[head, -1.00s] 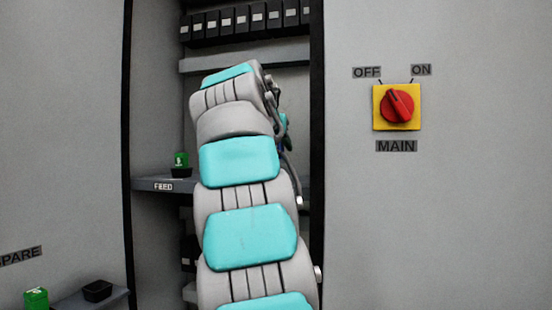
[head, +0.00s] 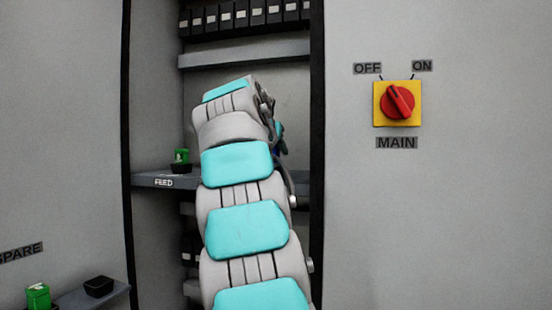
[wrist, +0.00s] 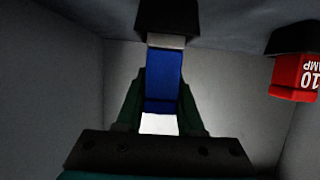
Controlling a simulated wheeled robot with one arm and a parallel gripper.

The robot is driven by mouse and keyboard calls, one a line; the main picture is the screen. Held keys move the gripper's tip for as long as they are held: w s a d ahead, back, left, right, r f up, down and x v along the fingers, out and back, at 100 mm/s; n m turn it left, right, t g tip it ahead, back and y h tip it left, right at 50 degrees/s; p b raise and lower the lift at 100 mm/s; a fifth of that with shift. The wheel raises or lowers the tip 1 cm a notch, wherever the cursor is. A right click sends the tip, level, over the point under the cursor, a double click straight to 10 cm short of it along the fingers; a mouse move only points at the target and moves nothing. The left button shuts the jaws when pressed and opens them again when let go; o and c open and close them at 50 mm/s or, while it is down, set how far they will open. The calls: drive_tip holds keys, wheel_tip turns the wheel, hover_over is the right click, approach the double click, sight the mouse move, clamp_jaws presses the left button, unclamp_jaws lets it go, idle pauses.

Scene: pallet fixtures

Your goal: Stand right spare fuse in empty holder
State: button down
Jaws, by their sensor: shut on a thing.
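In the wrist view my gripper (wrist: 160,118) is shut on a blue fuse (wrist: 164,82), with one dark green finger on each side. The fuse's pale grey end (wrist: 166,41) meets a black holder (wrist: 168,17); how deep it sits, I cannot tell. In the head view my arm hides most of the gripper and fuse; a little blue shows at the arm's far end. On the spare shelf at lower left, a black holder (head: 99,287) stands empty beside a green fuse (head: 38,296).
A red 10 amp fuse (wrist: 296,76) sits in a black holder (wrist: 292,38) beside my gripper. A green fuse (head: 181,156) stands on the FEED shelf (head: 150,180). Cabinet side walls flank my arm. A red main switch (head: 397,102) is on the right panel.

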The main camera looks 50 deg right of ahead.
drive_tip(key=shift+f, duration=0.9)
drive_tip(key=shift+f, duration=0.2)
drive_tip(key=c, duration=0.5)
unclamp_jaws()
drive_tip(key=shift+r, duration=0.15)
drive_tip(key=shift+r, duration=0.15)
drive_tip(key=b+v, duration=0.1)
drive_tip(key=v, duration=1)
drive_tip(key=shift+s+a+r, duration=0.15)
drive_tip(key=shift+s+a, duration=0.1)
drive_tip(key=shift+a, duration=0.1)
